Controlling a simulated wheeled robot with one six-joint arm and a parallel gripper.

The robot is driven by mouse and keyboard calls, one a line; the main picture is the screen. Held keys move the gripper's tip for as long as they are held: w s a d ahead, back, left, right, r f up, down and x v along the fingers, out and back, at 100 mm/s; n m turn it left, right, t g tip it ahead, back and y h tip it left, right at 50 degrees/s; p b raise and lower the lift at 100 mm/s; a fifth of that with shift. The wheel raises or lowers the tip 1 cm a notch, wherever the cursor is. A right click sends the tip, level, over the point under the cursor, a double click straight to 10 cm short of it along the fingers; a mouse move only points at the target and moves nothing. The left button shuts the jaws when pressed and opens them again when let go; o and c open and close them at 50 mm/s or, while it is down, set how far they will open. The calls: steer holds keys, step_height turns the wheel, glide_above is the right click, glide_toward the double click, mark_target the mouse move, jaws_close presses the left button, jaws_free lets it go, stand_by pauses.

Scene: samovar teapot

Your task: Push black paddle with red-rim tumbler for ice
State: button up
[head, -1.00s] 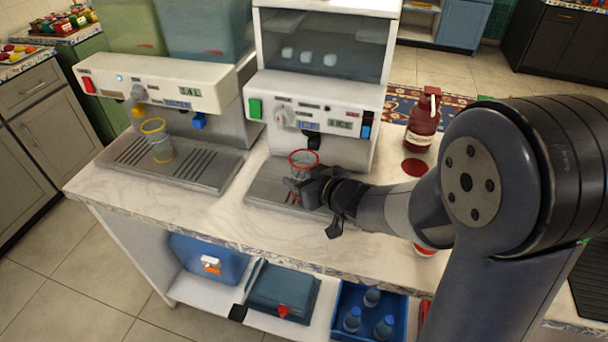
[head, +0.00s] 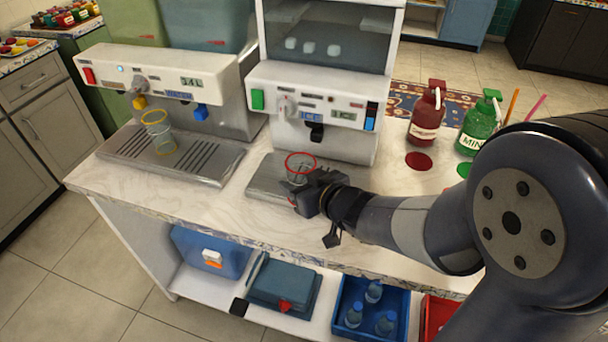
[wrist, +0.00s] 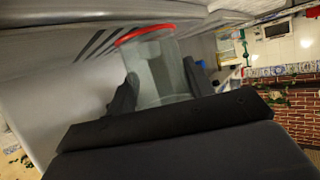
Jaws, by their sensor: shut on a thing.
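My gripper (head: 309,187) is shut on a clear tumbler with a red rim (head: 300,163), in front of the ice machine (head: 312,100). In the wrist view the red-rim tumbler (wrist: 158,75) sits between the two dark fingers. The black paddle (head: 317,132) hangs under the ice machine's panel, above and a little right of and behind the tumbler's rim. The tumbler appears apart from the paddle. The tumbler's lower part is partly hidden by my gripper in the head view, so I cannot tell whether it touches the drip tray (head: 262,180).
A water dispenser (head: 150,75) stands to the left, with a yellow-rim tumbler (head: 157,130) on its tray. Red (head: 426,110) and green (head: 480,125) syrup bottles stand at the right. Bare counter (head: 215,203) lies along the front.

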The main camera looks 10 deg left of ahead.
steer(key=shift+s+a+b, duration=0.2)
steer(key=shift+s+b, duration=0.3)
steer(key=shift+s, duration=1.05)
steer(key=shift+s+a+b, duration=0.2)
steer(key=shift+s+b, duration=0.25)
steer(key=shift+s, duration=1.05)
steer(key=shift+a, duration=0.1)
